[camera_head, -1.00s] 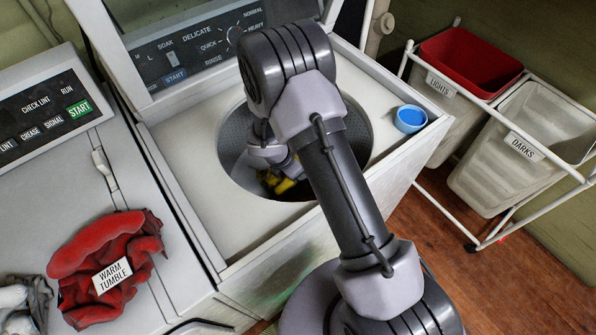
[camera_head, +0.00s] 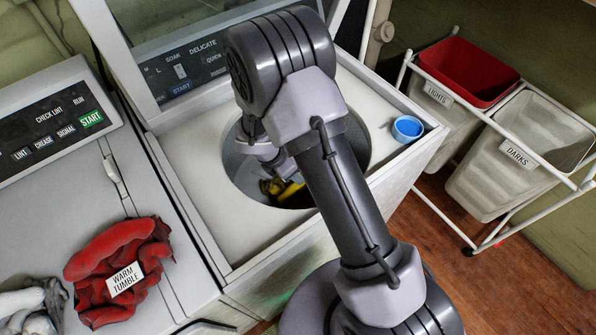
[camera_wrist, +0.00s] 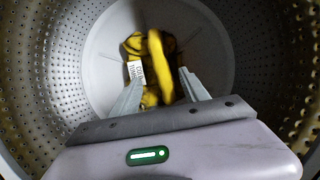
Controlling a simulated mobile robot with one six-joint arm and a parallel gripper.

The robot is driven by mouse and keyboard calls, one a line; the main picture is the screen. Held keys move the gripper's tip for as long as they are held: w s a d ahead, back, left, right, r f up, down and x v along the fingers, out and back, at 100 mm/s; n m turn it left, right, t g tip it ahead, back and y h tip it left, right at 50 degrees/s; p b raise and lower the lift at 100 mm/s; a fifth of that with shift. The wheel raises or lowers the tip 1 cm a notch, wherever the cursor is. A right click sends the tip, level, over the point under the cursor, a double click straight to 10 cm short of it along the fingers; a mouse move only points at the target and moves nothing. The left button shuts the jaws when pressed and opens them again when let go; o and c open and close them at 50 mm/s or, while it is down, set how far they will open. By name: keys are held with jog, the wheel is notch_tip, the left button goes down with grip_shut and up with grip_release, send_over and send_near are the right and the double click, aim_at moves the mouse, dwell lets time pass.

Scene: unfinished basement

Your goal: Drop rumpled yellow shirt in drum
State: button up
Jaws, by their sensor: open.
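The rumpled yellow shirt (camera_wrist: 156,50) with dark patches and a white tag lies at the bottom of the washer drum (camera_wrist: 57,75) in the wrist view. A bit of the shirt (camera_head: 292,190) shows through the drum opening (camera_head: 240,175) in the head view. My gripper (camera_wrist: 160,80) points down into the drum. Its two fingers are apart, one on each side of the shirt in the picture. I cannot tell whether they touch it. In the head view my arm hides much of the opening and the fingertips.
A blue cup (camera_head: 407,128) stands on the washer top, right of the opening. A red garment (camera_head: 120,270) with a "warm tumble" tag lies on the left machine. Grey cloth (camera_head: 35,302) lies beside it. Laundry bins (camera_head: 520,150) stand at right. The washer lid is up.

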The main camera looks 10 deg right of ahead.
jog(key=s+d+r+m+y, duration=0.1)
jog(key=s+r+m, duration=0.3)
jog(key=r, duration=0.5)
jog(key=s+d+r+m+t+p, duration=0.1)
jog(key=r+m, duration=0.4)
jog(key=r, duration=0.4)
jog(key=s+d+r+m+y, duration=0.1)
jog(key=s+r+m, duration=0.3)
jog(key=r, duration=0.5)
jog(key=s+a+r+m+t+y, duration=0.3)
jog(key=s+r+m, duration=0.6)
jog(key=s+m, duration=0.3)
jog(key=shift+s+a+r+m+y, duration=0.25)
jog(key=shift+s+m+y, duration=0.25)
jog(key=shift+m, duration=0.4)
jog(key=shift+w, duration=0.1)
jog(key=shift+f, duration=0.15)
